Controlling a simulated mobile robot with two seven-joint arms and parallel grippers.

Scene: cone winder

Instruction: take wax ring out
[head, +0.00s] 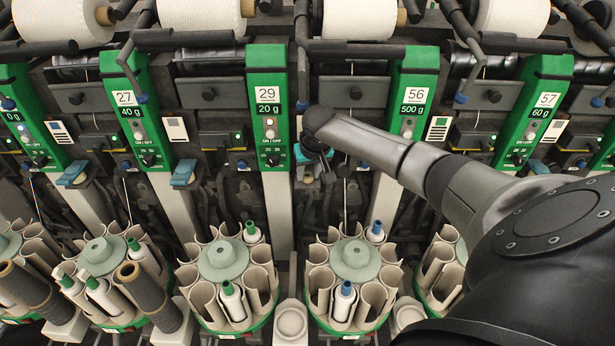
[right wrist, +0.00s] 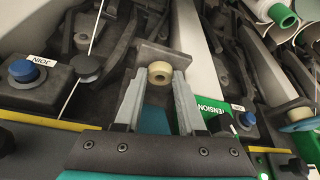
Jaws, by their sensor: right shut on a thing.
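The wax ring (right wrist: 160,72) is a small cream ring in the right wrist view. It sits between the fingertips of my right gripper (right wrist: 160,82), which is shut on it. A dark grey bracket plate (right wrist: 168,55) lies right behind the ring; I cannot tell whether the two still touch. In the head view my right gripper (head: 316,168) is at the machine front, between the green panels 29 (head: 266,85) and 56 (head: 412,85). The ring is hidden there by the arm and gripper. My left gripper is not in view.
Round magazines with bobbins (head: 222,262) (head: 355,262) stand below. Blue JOIN buttons (right wrist: 24,70) and a white yarn (right wrist: 84,60) are close to the gripper. A green TENSION panel (right wrist: 212,112) is at its right. White yarn packages (head: 360,18) line the top.

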